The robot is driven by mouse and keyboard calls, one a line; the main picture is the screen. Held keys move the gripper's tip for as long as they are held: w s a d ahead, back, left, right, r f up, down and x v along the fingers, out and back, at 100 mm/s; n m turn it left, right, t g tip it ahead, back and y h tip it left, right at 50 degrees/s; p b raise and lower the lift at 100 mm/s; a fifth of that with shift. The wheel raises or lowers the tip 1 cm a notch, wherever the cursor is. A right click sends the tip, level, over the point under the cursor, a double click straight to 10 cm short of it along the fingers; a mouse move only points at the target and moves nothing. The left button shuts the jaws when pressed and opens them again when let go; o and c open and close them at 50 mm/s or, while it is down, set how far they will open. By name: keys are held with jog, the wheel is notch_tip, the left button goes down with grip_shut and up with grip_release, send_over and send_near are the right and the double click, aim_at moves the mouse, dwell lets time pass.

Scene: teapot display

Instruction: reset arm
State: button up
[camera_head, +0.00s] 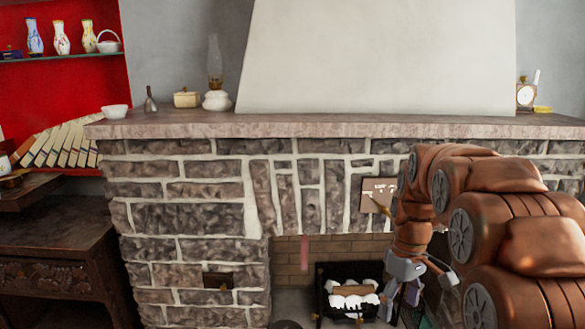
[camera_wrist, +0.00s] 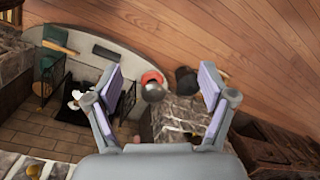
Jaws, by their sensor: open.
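My arm reaches in from the right in the head view, with my gripper (camera_head: 408,297) hanging low in front of the fireplace opening. In the wrist view my gripper (camera_wrist: 160,95) has its two fingers spread wide, with nothing held between them. Below it, beyond the fingertips, are a red-and-grey round object (camera_wrist: 152,82) and a dark object (camera_wrist: 187,78) on the hearth. No teapot can be made out clearly in either view.
The stone mantel (camera_head: 300,128) carries an oil lamp (camera_head: 216,75), a lidded box (camera_head: 187,98), a white bowl (camera_head: 115,112) and a clock (camera_head: 526,94). A fire grate (camera_head: 350,292) stands in the fireplace beside my gripper. A dark carved cabinet (camera_head: 60,260) stands at left. Wooden floor (camera_wrist: 220,30) lies open in the wrist view.

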jog(key=s+a+r+m+p, duration=0.1)
jog(key=s+r+p, duration=0.3)
jog(key=s, duration=0.6)
jog(key=s+a+r+m+p, duration=0.2)
jog(key=s+r+m+p, duration=0.1)
jog(key=s, duration=0.6)
jog(key=s+a+r+m+p, duration=0.1)
jog(key=s+r+p, duration=0.4)
jog(key=s, duration=0.5)
jog(key=shift+s+a+r+m+h+p, duration=0.25)
jog(key=shift+m+p, duration=0.35)
jog(key=shift+p, duration=0.35)
